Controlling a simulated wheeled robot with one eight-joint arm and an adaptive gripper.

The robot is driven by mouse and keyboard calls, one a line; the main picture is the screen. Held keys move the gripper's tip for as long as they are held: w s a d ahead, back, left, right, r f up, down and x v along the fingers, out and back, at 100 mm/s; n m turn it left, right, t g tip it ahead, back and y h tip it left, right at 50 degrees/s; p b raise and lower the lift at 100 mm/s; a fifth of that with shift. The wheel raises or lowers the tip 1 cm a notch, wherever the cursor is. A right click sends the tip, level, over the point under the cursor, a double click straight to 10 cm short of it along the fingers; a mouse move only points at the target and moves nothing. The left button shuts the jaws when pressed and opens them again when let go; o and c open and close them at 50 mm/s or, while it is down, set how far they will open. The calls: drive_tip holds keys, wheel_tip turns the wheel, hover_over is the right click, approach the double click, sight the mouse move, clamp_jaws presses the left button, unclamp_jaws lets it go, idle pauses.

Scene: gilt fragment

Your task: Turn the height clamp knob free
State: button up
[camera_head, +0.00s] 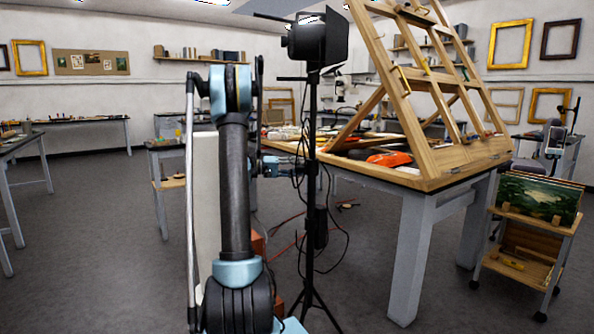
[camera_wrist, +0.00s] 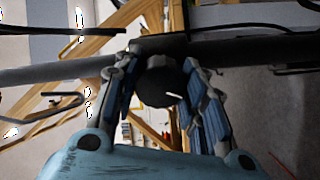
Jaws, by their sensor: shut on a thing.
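The height clamp knob (camera_wrist: 160,84) is a dark, round knob on the black pole of the lamp stand (camera_wrist: 250,50), in the middle of the wrist view. My gripper (camera_wrist: 160,95) has its blue-padded fingers on both sides of the knob and is shut on it. In the head view, the lamp stand (camera_head: 313,110) stands upright on a tripod, with a black lamp head (camera_head: 308,42) on top. My gripper reaches the pole from the left, partly hidden behind my own arm. The knob is too small to make out there.
A white-legged worktable (camera_head: 415,215) with a large wooden easel frame (camera_head: 440,90) stands just right of the lamp stand. Dark cables (camera_head: 335,215) hang beside the pole. A small cart (camera_head: 525,240) with a painting stands at right. The floor at left is open.

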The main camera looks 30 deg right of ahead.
drive_tip(key=n, duration=0.5)
drive_tip(key=shift+w+n, duration=0.1)
drive_tip(key=shift+n, duration=2.4)
drive_tip(key=shift+f, duration=0.1)
drive_tip(key=o, duration=1.1)
drive_tip(key=shift+w+f, duration=0.1)
drive_tip(key=v, duration=1.2)
drive_tip(key=shift+w, duration=0.1)
